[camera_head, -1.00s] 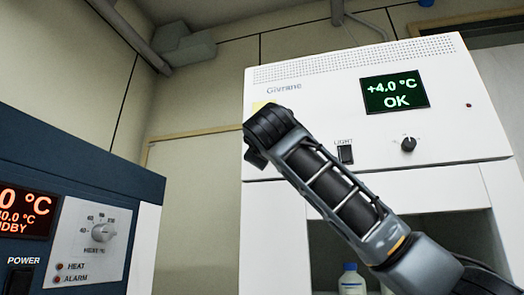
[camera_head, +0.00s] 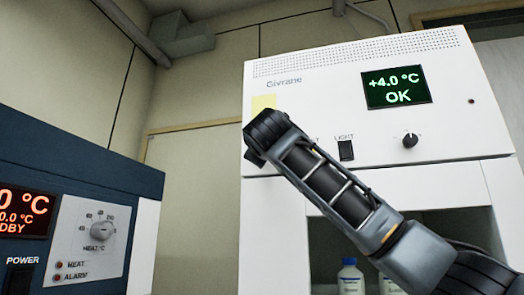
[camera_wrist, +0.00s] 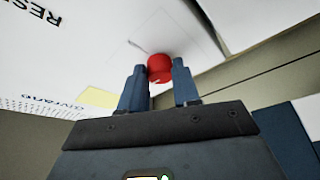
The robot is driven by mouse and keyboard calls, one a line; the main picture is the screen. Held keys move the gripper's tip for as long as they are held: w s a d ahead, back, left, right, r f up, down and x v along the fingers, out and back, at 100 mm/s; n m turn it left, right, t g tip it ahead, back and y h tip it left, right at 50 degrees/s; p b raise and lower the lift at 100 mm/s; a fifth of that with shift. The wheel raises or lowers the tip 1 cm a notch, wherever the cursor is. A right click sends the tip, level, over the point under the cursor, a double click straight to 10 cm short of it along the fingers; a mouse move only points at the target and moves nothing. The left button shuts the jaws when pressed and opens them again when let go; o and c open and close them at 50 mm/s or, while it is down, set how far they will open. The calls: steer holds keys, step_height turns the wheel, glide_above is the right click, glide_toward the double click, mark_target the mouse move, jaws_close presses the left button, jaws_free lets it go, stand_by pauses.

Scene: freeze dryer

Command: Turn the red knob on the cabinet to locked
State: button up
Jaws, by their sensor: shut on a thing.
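The red knob (camera_wrist: 160,67) is on the white front of the cabinet (camera_head: 290,200). In the wrist view it lies between the two blue fingers of my gripper (camera_wrist: 159,83), which are shut on it near their tips. Which way the knob is turned cannot be made out. In the head view my arm reaches up from the lower right to the cabinet's upper left front. Its wrist end hides the knob and the fingers there.
The cabinet has a green display (camera_head: 396,87) reading +4.0 °C OK, a light switch (camera_head: 345,150), a black knob (camera_head: 410,140) and a yellow note (camera_head: 263,104). Bottles (camera_head: 350,278) stand in its opening. A blue machine (camera_head: 75,165) with a dial stands at the left.

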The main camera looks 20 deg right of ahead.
steer(key=c, duration=0.4)
steer(key=shift+o, duration=0.2)
steer(key=shift+f, duration=0.15)
steer(key=m+g+h, duration=0.1)
steer(key=m+h, duration=0.2)
steer(key=m, duration=0.5)
steer(key=m+g+h, duration=0.2)
steer(key=m+h, duration=0.1)
steer(key=m, duration=0.5)
steer(key=a+m+g+h, duration=0.1)
steer(key=m+h, duration=0.3)
steer(key=m, duration=0.4)
steer(key=shift+w+m+g, duration=0.4)
steer(key=shift+g, duration=0.1)
steer(key=shift+m, duration=0.3)
